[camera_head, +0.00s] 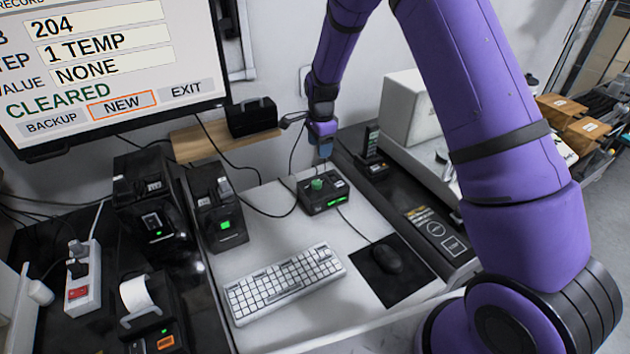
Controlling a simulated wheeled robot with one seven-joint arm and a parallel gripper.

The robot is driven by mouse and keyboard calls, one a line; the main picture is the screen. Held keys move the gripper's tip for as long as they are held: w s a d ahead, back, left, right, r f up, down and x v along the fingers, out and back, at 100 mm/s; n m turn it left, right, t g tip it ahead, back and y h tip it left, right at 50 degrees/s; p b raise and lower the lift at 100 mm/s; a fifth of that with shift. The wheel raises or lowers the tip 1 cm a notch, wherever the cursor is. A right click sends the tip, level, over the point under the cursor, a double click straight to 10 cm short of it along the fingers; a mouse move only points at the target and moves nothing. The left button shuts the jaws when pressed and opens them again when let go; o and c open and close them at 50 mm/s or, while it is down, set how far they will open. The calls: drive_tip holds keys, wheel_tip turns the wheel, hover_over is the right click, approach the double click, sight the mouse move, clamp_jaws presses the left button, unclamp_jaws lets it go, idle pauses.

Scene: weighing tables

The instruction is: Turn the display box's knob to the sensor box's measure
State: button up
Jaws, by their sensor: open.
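A dark box with a green knob (317,184) on top and a lit green strip on its front, which looks like the display box (318,205), sits on the white desk top. Its reading is too small to make out. My gripper (324,154) points down behind and above the knob, apart from it; its jaws are open and look empty. Which unit is the sensor box is not clear; a black unit with a green lit screen (217,212) stands to the left, and a larger black unit (152,205) stands beyond it.
A monitor (110,60) reads 204, 1 TEMP, NONE, CLEARED, with NEW outlined. A white keyboard (285,283) and a mouse (387,258) lie in front. A power strip (83,278) and label printer (150,310) are at left. Cables run behind the box.

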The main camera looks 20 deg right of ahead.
drive_tip(key=m, duration=0.1)
approach(317, 182)
wheel_tip(317, 182, down, 10)
drive_tip(key=shift+w+a+r, duration=0.1)
drive_tip(key=shift+a+r, duration=0.05)
drive_tip(key=shift+a, duration=0.05)
idle(0.3)
drive_tip(key=c, duration=0.9)
drive_tip(key=shift+c, duration=0.2)
